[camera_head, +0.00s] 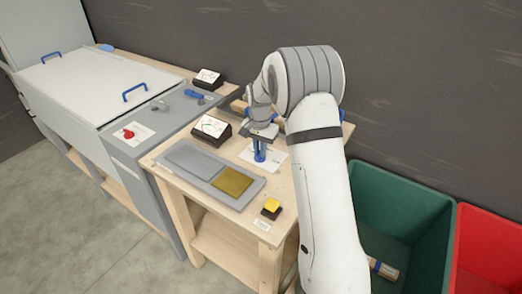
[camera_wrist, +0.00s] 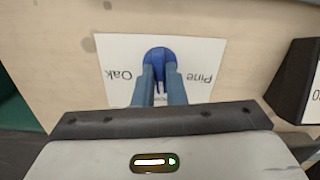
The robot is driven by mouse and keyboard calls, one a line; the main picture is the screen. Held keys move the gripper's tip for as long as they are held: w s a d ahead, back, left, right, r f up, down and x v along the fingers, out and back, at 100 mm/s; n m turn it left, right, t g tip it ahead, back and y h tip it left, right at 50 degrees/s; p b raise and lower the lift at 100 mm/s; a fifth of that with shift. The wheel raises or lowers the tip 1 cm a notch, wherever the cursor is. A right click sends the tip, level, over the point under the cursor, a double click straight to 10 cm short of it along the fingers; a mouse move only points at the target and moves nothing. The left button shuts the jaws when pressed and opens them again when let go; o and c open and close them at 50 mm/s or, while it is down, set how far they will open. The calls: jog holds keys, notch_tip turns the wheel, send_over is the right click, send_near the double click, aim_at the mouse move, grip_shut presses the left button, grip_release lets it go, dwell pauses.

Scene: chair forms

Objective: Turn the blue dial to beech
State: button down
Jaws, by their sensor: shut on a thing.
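The blue dial (camera_wrist: 159,54) sits on a white label card (camera_wrist: 115,49) on the wooden bench. In the wrist view the card reads upside down, with "Oak" on the left and "Pine" on the right. Another word between my fingers is mostly hidden. My gripper (camera_wrist: 159,76) is shut on the dial, one blue finger on each side. In the head view my gripper (camera_head: 259,146) points down at the card (camera_head: 273,163), with the dial mostly hidden by the fingers. I cannot tell which word the dial points to.
A grey tray (camera_head: 187,165) with an olive-yellow square lies left of the card. A yellow button (camera_head: 271,206) sits near the bench front. A black display box (camera_head: 211,130) stands behind the tray. Green (camera_head: 400,200) and red (camera_head: 490,250) bins stand to the right.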

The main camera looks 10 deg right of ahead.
jog(key=shift+m, duration=0.6)
jog(key=c, duration=1.5)
grip_release()
jog(key=shift+r+b, duration=0.35)
jog(key=shift+r, duration=3.6)
